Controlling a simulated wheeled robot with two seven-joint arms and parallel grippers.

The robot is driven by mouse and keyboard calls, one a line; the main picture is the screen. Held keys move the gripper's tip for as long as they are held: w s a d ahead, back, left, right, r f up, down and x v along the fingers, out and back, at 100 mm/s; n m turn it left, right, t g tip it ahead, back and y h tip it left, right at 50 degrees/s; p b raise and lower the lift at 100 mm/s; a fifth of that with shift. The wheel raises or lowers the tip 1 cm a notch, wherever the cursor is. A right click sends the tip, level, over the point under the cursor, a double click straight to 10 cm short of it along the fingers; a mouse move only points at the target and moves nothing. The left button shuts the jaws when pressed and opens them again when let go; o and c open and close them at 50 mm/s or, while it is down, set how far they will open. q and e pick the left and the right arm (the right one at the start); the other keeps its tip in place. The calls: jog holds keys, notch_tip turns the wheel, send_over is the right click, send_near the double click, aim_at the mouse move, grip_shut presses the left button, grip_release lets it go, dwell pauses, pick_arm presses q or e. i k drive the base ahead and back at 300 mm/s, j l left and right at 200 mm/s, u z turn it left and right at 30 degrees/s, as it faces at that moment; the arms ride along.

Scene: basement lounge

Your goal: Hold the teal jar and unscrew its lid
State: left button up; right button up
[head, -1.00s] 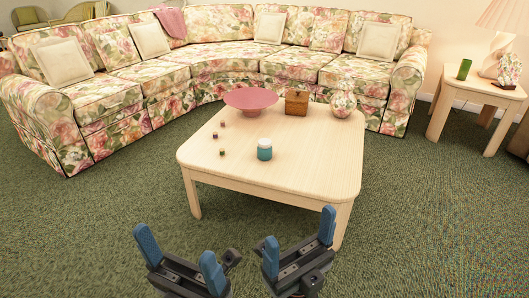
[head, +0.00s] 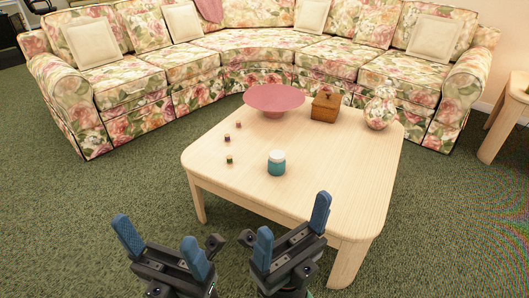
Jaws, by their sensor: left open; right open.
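My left gripper (head: 158,240) is open and empty, low in front of the table and left of the jar. My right gripper (head: 292,227) is open and empty, below the jar in the picture and short of the table's front edge. Neither gripper touches the jar.
A pink bowl (head: 274,98), a wooden box (head: 325,107) and a floral vase (head: 380,107) stand at the table's back. Several tiny items, one a small cube (head: 229,160), lie left of the jar. A floral sofa (head: 130,88) curves behind. Green carpet is clear at left.

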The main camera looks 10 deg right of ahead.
aim_at(276, 169)
jog(key=i+l+u, duration=0.15)
jog(key=l, duration=0.15)
jog(key=i+l+u, duration=0.15)
jog(key=l, duration=0.2)
jog(key=i+l+u, duration=0.2)
jog(key=l+u, duration=0.15)
jog(key=l, duration=0.3)
